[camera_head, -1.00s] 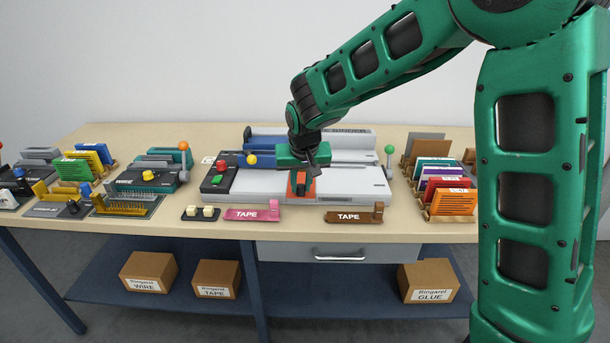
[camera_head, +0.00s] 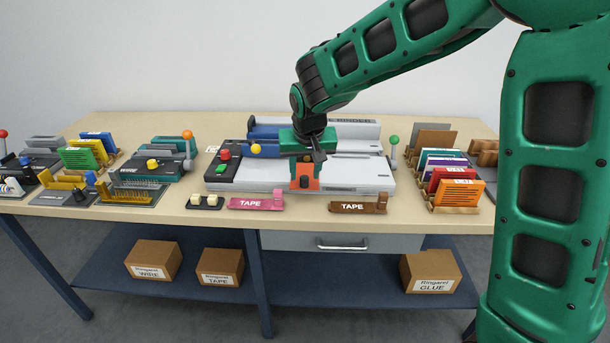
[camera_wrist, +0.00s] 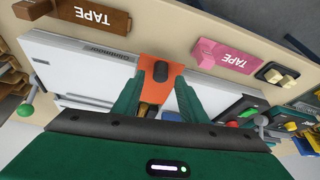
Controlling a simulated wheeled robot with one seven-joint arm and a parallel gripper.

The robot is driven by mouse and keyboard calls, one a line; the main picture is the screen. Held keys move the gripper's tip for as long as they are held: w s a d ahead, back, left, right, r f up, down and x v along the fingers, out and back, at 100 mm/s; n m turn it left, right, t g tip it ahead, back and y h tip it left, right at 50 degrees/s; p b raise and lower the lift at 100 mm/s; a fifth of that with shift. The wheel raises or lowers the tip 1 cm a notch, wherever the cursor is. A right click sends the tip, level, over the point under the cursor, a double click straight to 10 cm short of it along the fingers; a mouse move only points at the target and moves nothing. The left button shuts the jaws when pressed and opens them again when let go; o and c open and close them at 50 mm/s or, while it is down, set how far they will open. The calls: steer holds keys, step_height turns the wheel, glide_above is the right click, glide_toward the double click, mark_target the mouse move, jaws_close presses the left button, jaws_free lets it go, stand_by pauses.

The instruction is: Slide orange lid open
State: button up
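The orange lid (camera_head: 312,171) lies at the front middle of a light grey machine (camera_head: 355,175), with a small dark knob (camera_head: 304,182) on it. In the wrist view the lid (camera_wrist: 155,62) shows beyond my fingers, its black knob (camera_wrist: 188,73) close to the tip of the right-hand finger. My gripper (camera_head: 313,155) points down just above and behind the knob in the head view. In the wrist view my gripper (camera_wrist: 165,82) has its fingers apart with nothing held between them. Whether a fingertip touches the lid or knob cannot be told.
A pink TAPE block (camera_head: 256,203) and a brown TAPE block (camera_head: 357,207) lie in front of the machine. Red and green buttons (camera_head: 224,160) are on its left, a green-knobbed lever (camera_head: 394,145) on its right. Card racks (camera_head: 455,187) stand at right.

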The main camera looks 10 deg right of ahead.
steer(key=v, duration=0.9)
steer(key=s+d+m+g+h, duration=0.1)
steer(key=s+d, duration=0.5)
steer(key=d, duration=0.4)
steer(key=s+d+m+g, duration=0.1)
steer(key=s+d+m, duration=0.1)
steer(key=s+d, duration=0.55)
steer(key=s+d+f+m, duration=0.1)
steer(key=s+d+f, duration=0.1)
steer(key=s, duration=0.5)
steer(key=s+d+f+g+y, duration=0.1)
steer(key=s+d+f, duration=0.1)
steer(key=s+d, duration=0.3)
steer(key=s+d+f+m+g, duration=0.1)
steer(key=s+d+f, duration=0.1)
steer(key=s, duration=0.7)
steer(key=shift+d+m+y, duration=0.3)
steer(key=shift+d, duration=0.4)
